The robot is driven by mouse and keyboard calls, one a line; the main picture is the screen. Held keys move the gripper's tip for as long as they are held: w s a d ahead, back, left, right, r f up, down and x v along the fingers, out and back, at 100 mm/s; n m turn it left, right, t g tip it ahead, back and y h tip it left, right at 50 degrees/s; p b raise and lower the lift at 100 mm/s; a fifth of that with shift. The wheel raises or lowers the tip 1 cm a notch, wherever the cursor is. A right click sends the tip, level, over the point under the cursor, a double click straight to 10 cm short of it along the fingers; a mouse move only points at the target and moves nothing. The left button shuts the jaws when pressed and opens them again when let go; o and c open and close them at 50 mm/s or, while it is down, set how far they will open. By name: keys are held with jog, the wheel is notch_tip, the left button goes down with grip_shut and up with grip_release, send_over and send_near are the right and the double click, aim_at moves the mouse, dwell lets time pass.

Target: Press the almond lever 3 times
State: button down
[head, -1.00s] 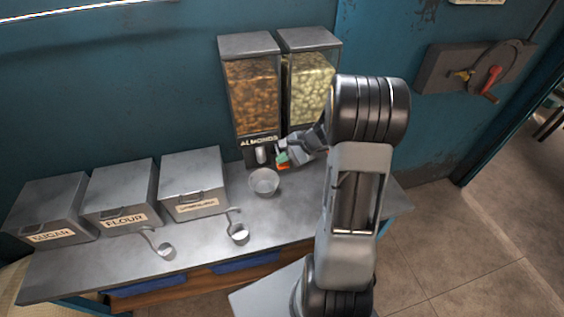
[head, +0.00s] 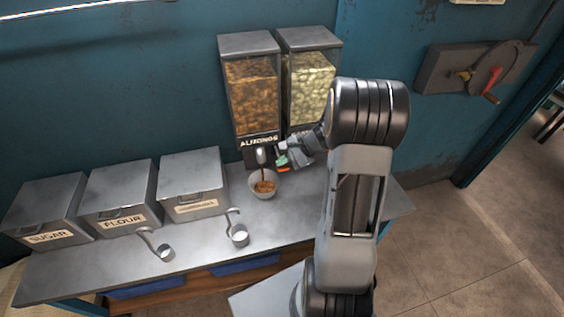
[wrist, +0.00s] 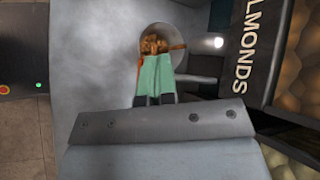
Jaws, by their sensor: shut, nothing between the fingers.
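The almond dispenser (head: 252,98) is a clear bin of brown nuts labelled ALMONDS, standing at the back of the counter. Its lever (head: 262,157) shows below the label, just left of my gripper. My gripper (head: 281,156) is shut and empty, with green fingertips beside the lever; I cannot tell whether they touch it. In the wrist view my gripper (wrist: 155,75) covers part of the bowl. The bowl (head: 263,190) stands under the dispenser spout with brown almonds in it. The almonds (wrist: 158,42) also show in the wrist view.
A second dispenser with pale nuts (head: 311,85) stands to the right, partly behind my arm. Metal boxes, including flour (head: 121,200) and sugar (head: 50,212), line the left. Scoops (head: 239,234) lie in front.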

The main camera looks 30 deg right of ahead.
jog(key=shift+r+p, duration=1.15)
jog(key=shift+r, duration=0.55)
jog(key=shift+r, duration=0.1)
notch_tip(320, 180, up, 5)
jog(key=p, duration=0.3)
jog(key=shift+p, duration=0.3)
dwell(1.8)
jog(key=s+a+r+n+h, duration=0.4)
jog(key=s+r+n, duration=0.1)
jog(key=s+n, duration=0.2)
jog(key=s+a+r+n+h, duration=0.4)
jog(key=s+a+r+n, duration=0.1)
jog(key=s+n, duration=0.3)
jog(key=shift+s+a+r, duration=0.25)
jog(key=shift+s+r, duration=0.1)
jog(key=shift+r, duration=0.45)
